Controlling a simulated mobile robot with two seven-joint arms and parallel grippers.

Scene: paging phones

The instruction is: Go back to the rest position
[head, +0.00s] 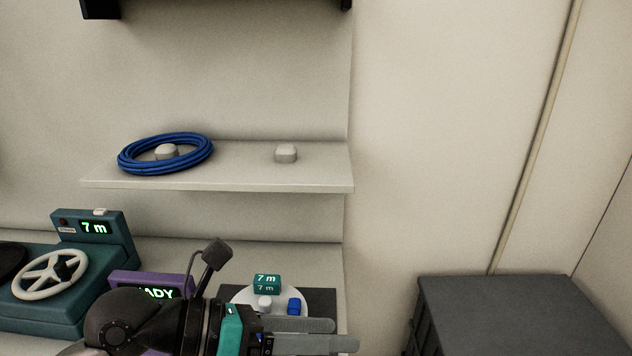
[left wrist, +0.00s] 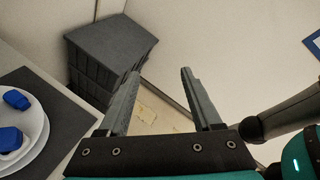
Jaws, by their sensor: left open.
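My left gripper (head: 345,335) reaches in from the left at the bottom of the head view, in front of the counter. Its two fingers point right and are apart. In the left wrist view the gripper (left wrist: 160,74) is open with nothing between its fingers, over the floor beside the counter. My right gripper is not in view.
A blue cable coil (head: 136,164) rings one peg on the shelf (head: 235,177); another peg (head: 286,154) is bare. A white plate (head: 241,298), teal wheeled machine (head: 60,315) and purple display (head: 125,280) stand behind my arm. A dark crate (head: 510,300) stands right.

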